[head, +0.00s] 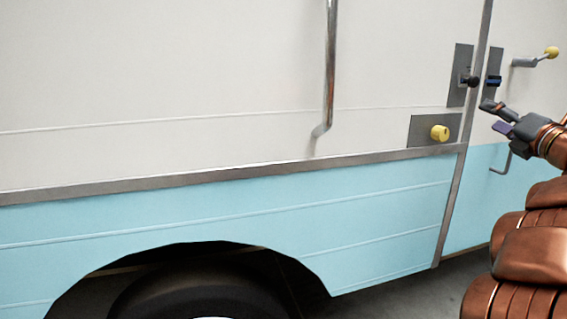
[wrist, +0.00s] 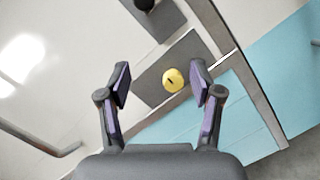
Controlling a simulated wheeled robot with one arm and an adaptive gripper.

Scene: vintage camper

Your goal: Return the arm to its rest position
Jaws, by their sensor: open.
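My gripper (head: 492,116) is at the right of the head view, at the end of my copper-coloured arm, in front of the camper's side. In the wrist view my gripper (wrist: 160,88) is open, with its two purple-padded fingers spread apart and nothing held. A yellow round lock knob (head: 439,132) sits on a grey plate (head: 418,130) on the camper wall. In the wrist view the yellow knob (wrist: 173,80) appears between the fingertips, beyond them; the fingers do not appear to touch it.
The white and blue camper wall (head: 200,90) fills most of the head view. A vertical metal handrail (head: 329,70), a black knob (head: 470,81) and a yellow-tipped lever (head: 551,52) stick out from it. A wheel arch (head: 200,270) is below. Grey ground shows at lower right.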

